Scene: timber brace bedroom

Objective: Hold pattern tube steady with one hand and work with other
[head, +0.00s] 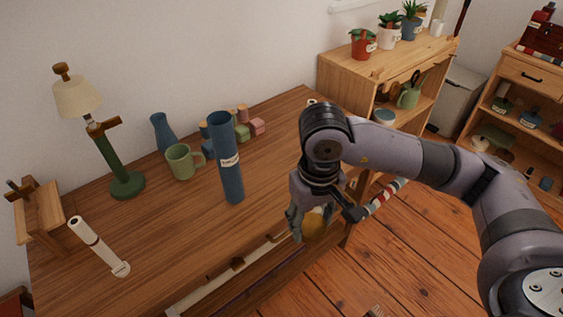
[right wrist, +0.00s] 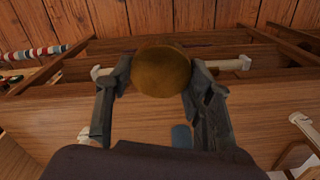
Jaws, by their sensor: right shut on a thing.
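A tall dark blue tube (head: 229,175) with a pale label stands upright on the wooden table in the head view; it seems to be the pattern tube. Part of a blue thing (right wrist: 181,136), perhaps this tube, shows in the right wrist view. My right gripper (head: 312,222) is to the right of the tube and apart from it, by the table's right front edge. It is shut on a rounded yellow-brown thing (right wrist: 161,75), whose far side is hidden. My left gripper is in neither view.
On the table (head: 180,255) are a green lamp (head: 124,185), green mug (head: 181,162), blue vase (head: 162,131), small blocks (head: 257,127) and a white roll (head: 97,246). A red-striped roll (head: 385,197) is beyond my gripper. Shelves (head: 345,75) stand behind.

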